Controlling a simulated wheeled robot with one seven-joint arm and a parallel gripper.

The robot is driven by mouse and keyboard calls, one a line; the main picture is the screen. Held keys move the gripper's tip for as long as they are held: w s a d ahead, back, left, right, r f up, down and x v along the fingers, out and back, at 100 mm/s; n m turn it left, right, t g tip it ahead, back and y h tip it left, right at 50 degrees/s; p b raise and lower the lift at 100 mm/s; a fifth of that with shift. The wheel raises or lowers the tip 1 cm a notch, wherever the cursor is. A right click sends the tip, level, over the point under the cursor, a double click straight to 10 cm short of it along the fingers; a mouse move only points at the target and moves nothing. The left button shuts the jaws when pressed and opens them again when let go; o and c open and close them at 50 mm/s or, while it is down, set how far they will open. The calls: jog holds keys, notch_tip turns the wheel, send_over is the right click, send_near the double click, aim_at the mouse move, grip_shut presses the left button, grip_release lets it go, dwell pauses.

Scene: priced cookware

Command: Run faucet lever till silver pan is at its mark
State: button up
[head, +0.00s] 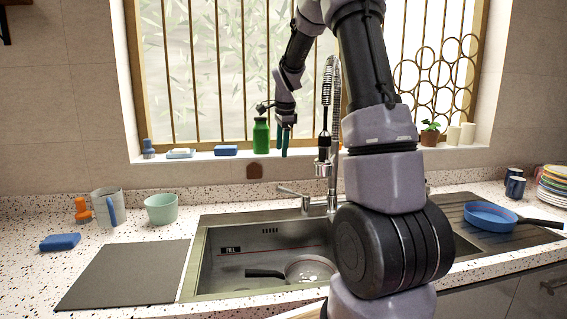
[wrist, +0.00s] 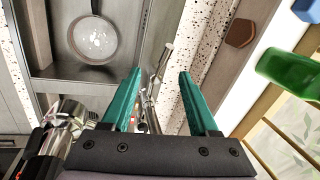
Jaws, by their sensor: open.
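The silver pan (head: 310,268) with a dark handle lies in the sink (head: 212,268); it also shows in the wrist view (wrist: 93,40). Pale spots show inside it; I cannot tell its water level. A FILL label (head: 230,250) with a thin red line is on the sink's back wall. The faucet lever (head: 291,190) sticks out left from the faucet base (head: 317,207). My gripper (head: 285,140) is open and empty, pointing down above the lever. In the wrist view, the metal lever (wrist: 163,62) shows between the teal fingers (wrist: 160,70), farther off.
A green bottle (head: 261,136) stands on the sill close left of my gripper. The spring faucet hose (head: 328,85) rises just right of it.

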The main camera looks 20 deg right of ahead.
jog(key=shift+w+d+f+m+g, duration=0.15)
jog(key=shift+w+d+f+m, duration=0.65)
jog(key=shift+f, duration=2.15)
jog(key=shift+w+d+f+m+g, duration=0.15)
jog(key=shift+w+f, duration=1.2)
jog(key=shift+f, duration=1.6)
jog(key=shift+w+d+f+m+g, duration=0.1)
jog(key=shift+w+d+f+m, duration=0.7)
jog(key=shift+f, duration=2.15)
jog(key=shift+w+a+n, duration=0.25)
jog(key=shift+w+n, duration=0.05)
jog(key=shift+n, duration=0.05)
grip_shut()
